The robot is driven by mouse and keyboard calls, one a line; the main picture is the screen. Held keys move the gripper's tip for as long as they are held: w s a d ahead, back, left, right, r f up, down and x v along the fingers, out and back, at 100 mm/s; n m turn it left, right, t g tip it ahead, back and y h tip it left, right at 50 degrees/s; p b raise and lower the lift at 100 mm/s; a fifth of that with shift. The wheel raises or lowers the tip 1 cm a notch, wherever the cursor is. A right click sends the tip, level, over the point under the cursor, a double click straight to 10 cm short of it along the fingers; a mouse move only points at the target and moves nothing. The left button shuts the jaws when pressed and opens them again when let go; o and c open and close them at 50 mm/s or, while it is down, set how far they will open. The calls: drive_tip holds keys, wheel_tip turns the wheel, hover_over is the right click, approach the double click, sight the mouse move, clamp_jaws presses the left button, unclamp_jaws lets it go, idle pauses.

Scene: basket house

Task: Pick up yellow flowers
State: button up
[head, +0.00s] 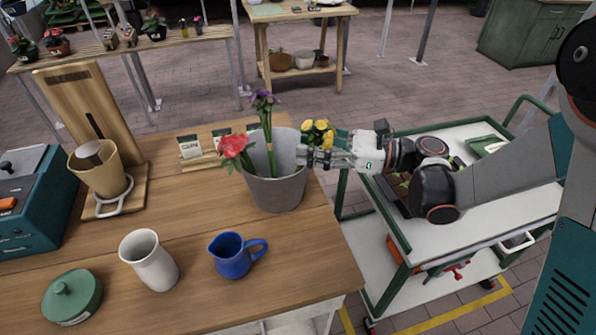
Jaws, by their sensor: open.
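The yellow flowers (318,131) show at the right rim of a grey bucket (277,192) on the wooden table. A red flower (236,146) and a purple flower (264,100) stand in the same bucket. My gripper (308,158) is at the bucket's right rim, just below the yellow blooms, with its fingers pointing left. It is open. The flowers' stems are hidden behind the gripper and the bucket wall, and I cannot tell whether they lie between the fingers.
A blue jug (232,256), a white vase (149,261) and a green lidded pot (71,297) stand on the table (200,300) in front. A wooden stand with a beige dripper (99,168) is at left. A green-framed cart (440,255) is at right, under my arm.

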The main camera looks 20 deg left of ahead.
clamp_jaws()
idle(0.3)
